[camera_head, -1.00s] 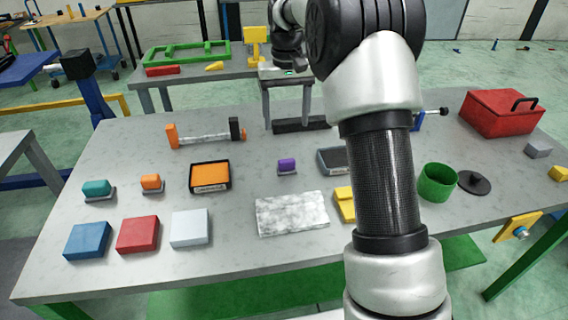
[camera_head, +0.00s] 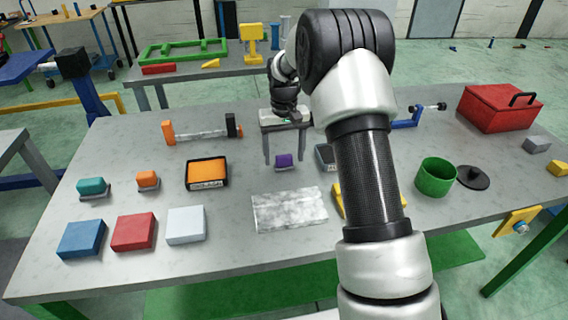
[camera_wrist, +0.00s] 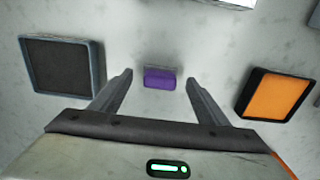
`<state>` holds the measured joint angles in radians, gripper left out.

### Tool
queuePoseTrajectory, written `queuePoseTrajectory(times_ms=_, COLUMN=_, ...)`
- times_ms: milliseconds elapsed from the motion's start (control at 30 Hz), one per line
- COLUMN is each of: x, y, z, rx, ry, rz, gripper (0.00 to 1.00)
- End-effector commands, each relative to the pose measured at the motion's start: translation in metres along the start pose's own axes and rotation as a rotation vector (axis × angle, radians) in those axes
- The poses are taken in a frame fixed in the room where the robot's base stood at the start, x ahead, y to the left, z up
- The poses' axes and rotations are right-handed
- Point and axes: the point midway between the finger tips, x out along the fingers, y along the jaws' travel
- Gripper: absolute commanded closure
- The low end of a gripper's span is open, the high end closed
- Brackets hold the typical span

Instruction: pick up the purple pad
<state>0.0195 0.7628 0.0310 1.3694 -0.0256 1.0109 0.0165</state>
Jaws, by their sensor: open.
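The purple pad (camera_head: 283,160) is a small rounded block on a thin grey base, standing on the grey table between the orange-topped tray and a grey tray. In the wrist view the purple pad (camera_wrist: 160,78) lies between and a little beyond the two fingertips. My gripper (camera_head: 284,157) is above the table with its fingers pointing down, one on each side of the pad in the head view. In the wrist view my gripper (camera_wrist: 159,77) is open and empty, its fingers spread wider than the pad. I cannot tell its exact height above the pad.
An orange-topped tray (camera_head: 207,175) and a dark-topped grey tray (camera_wrist: 62,64) flank the pad. A pale marbled slab (camera_head: 289,210) lies in front. Teal (camera_head: 92,187) and orange (camera_head: 148,180) pads stand left. A green cup (camera_head: 436,177) and red toolbox (camera_head: 498,108) are right.

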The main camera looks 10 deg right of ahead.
Motion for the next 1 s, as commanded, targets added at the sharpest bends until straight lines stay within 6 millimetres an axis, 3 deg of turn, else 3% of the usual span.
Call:
queuePoseTrajectory(times_ms=133, x=0.02, y=0.0, z=0.0, rx=0.0, ry=-0.001, rz=0.0, gripper=0.31)
queuePoseTrajectory(times_ms=367, x=0.021, y=0.0, z=-0.001, rx=0.0, ry=0.002, rz=0.0, gripper=0.31)
queuePoseTrajectory(times_ms=600, x=0.021, y=0.0, z=0.0, rx=0.0, ry=0.001, rz=0.0, gripper=0.72)
queuePoseTrajectory(times_ms=667, x=0.021, y=0.0, z=-0.001, rx=0.0, ry=0.002, rz=0.0, gripper=0.79)
queuePoseTrajectory(times_ms=867, x=0.02, y=0.0, z=-0.001, rx=0.0, ry=0.002, rz=0.0, gripper=0.8)
queuePoseTrajectory(times_ms=1000, x=0.007, y=0.0, z=-0.001, rx=0.0, ry=0.004, rz=0.0, gripper=0.8)
